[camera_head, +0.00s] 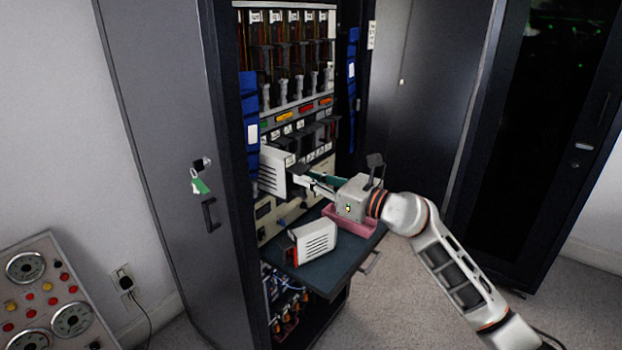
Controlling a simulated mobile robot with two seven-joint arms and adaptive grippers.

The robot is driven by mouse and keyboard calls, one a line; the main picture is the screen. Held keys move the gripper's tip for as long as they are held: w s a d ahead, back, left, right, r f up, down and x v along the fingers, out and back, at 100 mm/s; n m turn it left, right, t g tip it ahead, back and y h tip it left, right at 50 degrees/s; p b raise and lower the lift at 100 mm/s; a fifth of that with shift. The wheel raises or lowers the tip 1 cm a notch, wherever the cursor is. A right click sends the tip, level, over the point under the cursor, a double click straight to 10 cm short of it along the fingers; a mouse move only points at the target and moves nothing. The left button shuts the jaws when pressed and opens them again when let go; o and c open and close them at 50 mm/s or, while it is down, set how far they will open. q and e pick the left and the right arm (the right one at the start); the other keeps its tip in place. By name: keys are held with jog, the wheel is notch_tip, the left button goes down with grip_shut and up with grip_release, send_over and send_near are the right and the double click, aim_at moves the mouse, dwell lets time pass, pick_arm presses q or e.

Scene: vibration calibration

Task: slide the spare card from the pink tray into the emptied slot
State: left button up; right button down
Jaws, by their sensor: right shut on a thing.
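My right gripper (308,184) reaches in from the right and is shut on a white vented card (273,171). The card is held up at the front of the rack, at mid height; I cannot tell whether any of it is inside a slot. A dark green piece (327,179) shows just behind the fingers. The pink tray (366,232) sits on the pull-out shelf below my gripper, partly hidden by it. The emptied slot cannot be made out. My left gripper is not in view.
The dark shelf (330,279) juts out from the rack. Above are coloured labels and a row of upright modules (288,55). The open grey cabinet door (160,130) stands left, with a green tag (200,186). A gauge panel (48,290) is at lower left. Floor at right is clear.

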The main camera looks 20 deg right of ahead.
aim_at(287, 170)
jog(key=shift+x, duration=1)
jog(key=shift+x, duration=2.05)
jog(key=shift+w+a, duration=0.1)
